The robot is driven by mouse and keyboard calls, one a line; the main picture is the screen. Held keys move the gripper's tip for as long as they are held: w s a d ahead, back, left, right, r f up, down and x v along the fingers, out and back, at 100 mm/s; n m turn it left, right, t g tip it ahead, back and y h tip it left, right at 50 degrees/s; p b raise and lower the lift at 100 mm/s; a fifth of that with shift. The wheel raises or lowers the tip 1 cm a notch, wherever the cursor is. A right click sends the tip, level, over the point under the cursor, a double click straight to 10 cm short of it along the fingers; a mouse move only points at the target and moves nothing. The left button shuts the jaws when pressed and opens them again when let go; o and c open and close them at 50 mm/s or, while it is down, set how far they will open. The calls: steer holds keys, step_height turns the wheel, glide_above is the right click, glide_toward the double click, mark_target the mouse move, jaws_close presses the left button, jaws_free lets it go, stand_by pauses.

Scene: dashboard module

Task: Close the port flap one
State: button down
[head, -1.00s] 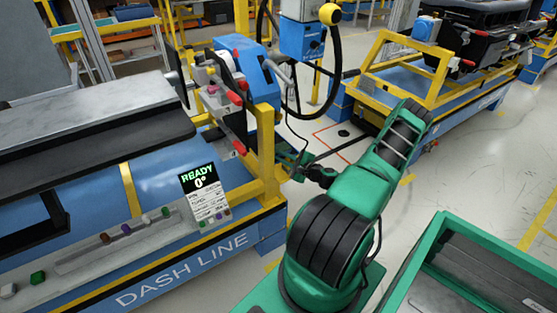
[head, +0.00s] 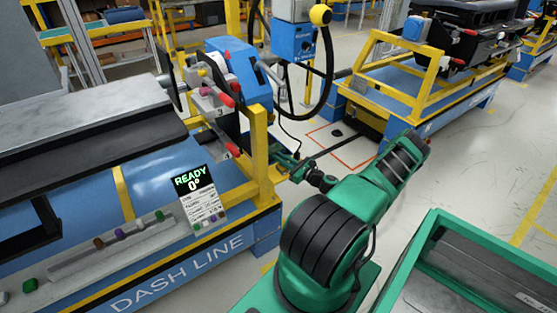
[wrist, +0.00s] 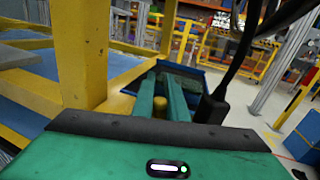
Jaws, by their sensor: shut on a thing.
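My green gripper (head: 284,158) is beside the yellow upright post at the right end of the dashboard stand in the head view. In the wrist view its two green fingers (wrist: 164,92) reach forward close together, with a yellow knob (wrist: 159,106) showing between them. The fingertips overlap a blue-framed dark panel (wrist: 194,82); I cannot tell whether this is port flap one. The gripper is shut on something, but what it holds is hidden. The dashboard module (head: 217,98), with its blue housing and red-tipped levers, is left of the gripper. I cannot single out port flap one in the head view.
The yellow post (head: 259,150) stands close to the gripper; it fills the left of the wrist view. A black cable hangs near the fingers. A READY 0° sign (head: 193,180) is on the blue stand. A green bin (head: 415,270) is at right. Open floor lies behind.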

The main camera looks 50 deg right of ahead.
steer(key=shift+d+f+m, duration=0.1)
steer(key=shift+f+m, duration=0.15)
steer(key=shift+m, duration=0.25)
steer(key=c, duration=1.7)
jaws_free()
steer(key=shift+c, duration=0.2)
steer(key=shift+r, duration=0.1)
steer(key=s, duration=1)
steer(key=shift+s+d+f, duration=0.15)
steer(key=shift+s+f, duration=0.05)
steer(key=shift+s, duration=0.2)
steer(key=shift+s, duration=0.1)
